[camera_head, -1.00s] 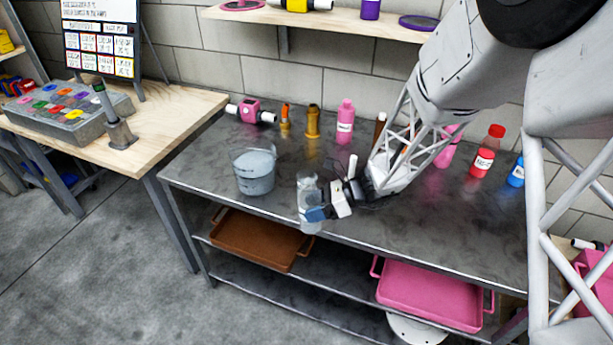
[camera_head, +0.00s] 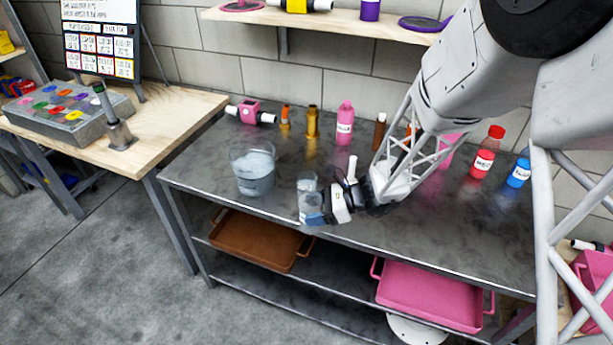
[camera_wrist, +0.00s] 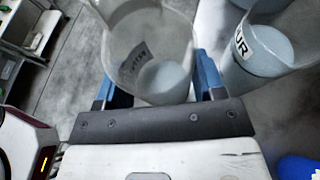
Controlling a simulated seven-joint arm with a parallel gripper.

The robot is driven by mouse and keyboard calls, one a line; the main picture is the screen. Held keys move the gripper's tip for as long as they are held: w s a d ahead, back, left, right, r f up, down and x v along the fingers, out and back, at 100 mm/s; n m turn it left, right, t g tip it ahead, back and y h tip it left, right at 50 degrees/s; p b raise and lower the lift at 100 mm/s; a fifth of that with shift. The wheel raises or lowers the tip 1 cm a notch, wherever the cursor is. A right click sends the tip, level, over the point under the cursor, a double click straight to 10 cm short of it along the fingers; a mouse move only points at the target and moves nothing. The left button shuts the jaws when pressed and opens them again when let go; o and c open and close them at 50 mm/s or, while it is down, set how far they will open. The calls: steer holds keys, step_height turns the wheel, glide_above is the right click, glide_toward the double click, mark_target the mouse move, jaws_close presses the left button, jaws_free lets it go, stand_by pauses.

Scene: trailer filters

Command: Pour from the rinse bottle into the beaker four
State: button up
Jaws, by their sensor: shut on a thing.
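My gripper (camera_head: 315,217) is shut on a clear, open-topped vessel (camera_head: 307,186), which I take to be the rinse bottle. It stands about upright near the bench's front edge; I cannot tell whether its base touches the bench. The wrist view shows this vessel (camera_wrist: 150,35) between my blue fingers, with a label too unclear to read and pale liquid low inside. Beaker four (camera_head: 253,172) is the larger clear vessel to its left, holding pale blue-grey liquid. In the wrist view beaker four (camera_wrist: 262,52) is at the right, apart from the held vessel, its label partly showing "UR".
Red (camera_head: 484,155) and blue (camera_head: 519,172) bottles stand at the right. The bench around beaker four's left is clear.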

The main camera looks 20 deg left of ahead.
mark_target(316, 196)
steer(key=shift+r, duration=0.1)
steer(key=shift+r, duration=2.45)
steer(key=shift+w+d+f, duration=0.1)
steer(key=shift+d+f, duration=0.05)
steer(key=shift+f, duration=2.35)
steer(key=shift+m, duration=0.3)
